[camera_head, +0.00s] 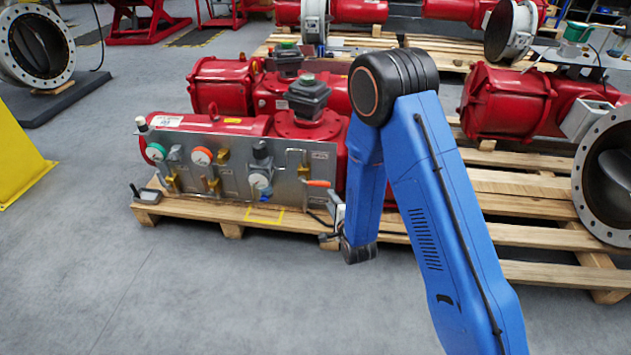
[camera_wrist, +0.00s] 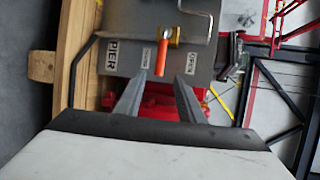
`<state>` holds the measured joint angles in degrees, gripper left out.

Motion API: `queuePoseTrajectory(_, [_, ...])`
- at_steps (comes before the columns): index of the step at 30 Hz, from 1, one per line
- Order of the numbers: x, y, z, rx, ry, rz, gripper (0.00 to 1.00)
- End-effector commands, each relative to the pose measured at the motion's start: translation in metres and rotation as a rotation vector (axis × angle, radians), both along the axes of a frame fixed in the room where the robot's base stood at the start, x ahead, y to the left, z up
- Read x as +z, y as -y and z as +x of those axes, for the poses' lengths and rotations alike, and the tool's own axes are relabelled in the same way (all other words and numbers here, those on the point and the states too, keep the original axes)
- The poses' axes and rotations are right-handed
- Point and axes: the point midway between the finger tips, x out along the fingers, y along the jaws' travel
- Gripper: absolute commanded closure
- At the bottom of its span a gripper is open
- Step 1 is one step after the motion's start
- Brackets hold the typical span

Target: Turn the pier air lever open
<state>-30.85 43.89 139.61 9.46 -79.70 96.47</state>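The orange lever (camera_wrist: 161,60) sits on a brass valve at the grey panel (camera_wrist: 117,58) marked PIER in the wrist view. In the head view the orange lever (camera_head: 318,184) lies roughly level at the right end of the panel (camera_head: 225,165). A small label lies on each side of it; the right one seems to read OPEN (camera_wrist: 191,58). My gripper (camera_wrist: 160,84) is open, its two fingers spread to either side of the lever's free end. I cannot tell whether the lever is between the fingertips or just beyond them. My arm largely hides the gripper in the head view.
A bent metal tube (camera_wrist: 206,28) is next to the brass valve. Gauges and a regulator crowd the panel's left and middle in the head view. Red actuators (camera_head: 222,84) stand on a wooden pallet (camera_head: 215,216). The floor in front (camera_head: 180,290) is clear.

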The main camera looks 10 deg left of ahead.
Motion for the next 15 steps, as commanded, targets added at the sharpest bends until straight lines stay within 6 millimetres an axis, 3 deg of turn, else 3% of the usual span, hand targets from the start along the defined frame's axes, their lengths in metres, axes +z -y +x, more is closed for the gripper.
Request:
queuePoseTrajectory(5, [-0.004,-0.006,0.016,0.000,0.000,0.001,0.65])
queuePoseTrajectory(15, [-0.019,-0.027,0.069,-0.001,0.000,0.001,0.65])
